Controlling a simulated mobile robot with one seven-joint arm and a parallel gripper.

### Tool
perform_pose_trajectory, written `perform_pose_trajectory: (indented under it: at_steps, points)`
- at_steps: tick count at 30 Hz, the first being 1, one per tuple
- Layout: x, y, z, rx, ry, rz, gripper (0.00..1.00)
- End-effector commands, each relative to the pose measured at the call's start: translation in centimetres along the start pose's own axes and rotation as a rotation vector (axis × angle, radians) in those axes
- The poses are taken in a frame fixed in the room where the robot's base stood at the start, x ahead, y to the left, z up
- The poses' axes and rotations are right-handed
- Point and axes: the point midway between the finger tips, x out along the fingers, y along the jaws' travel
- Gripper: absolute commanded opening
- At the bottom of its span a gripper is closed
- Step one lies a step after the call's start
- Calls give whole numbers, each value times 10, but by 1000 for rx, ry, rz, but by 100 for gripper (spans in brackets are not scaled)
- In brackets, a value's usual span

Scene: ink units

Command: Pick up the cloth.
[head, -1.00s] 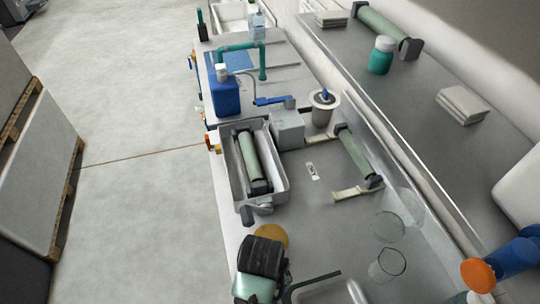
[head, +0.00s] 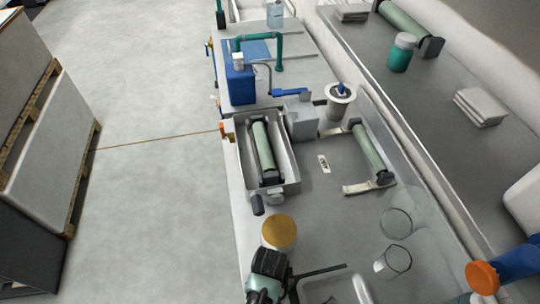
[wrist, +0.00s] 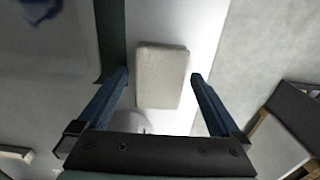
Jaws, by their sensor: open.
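A pale grey-beige pad with rounded corners, which looks like the folded cloth (wrist: 162,88), lies on a white strip in the wrist view. My gripper (wrist: 159,73) is open, with one blue finger on each side of the cloth in the picture. A gap shows between each finger and the cloth, and nothing is held. I cannot tell how far above it the fingers are. In the head view my dark and green wrist shows at the bottom, but I cannot make out the cloth near it.
An amber-topped jar (head: 279,232) stands just beyond my wrist. Clear glass vessels (head: 393,263) and a dark tap (head: 320,272) are to its right. A tray with a green roller (head: 264,150) stands farther back. Folded pads (head: 481,107) lie on the right shelf. Open floor is left.

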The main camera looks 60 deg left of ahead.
Motion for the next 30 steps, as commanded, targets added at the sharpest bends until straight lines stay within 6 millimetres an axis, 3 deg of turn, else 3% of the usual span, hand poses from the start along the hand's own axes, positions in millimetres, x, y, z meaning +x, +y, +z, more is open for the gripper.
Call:
perform_pose_trajectory:
  at_steps: [4,17,30]
  points:
    - [0,0,0,0,1,0,100]
    - [0,0,0,0,0,0,23]
    - [-10,1,-1,1,2,1,20]
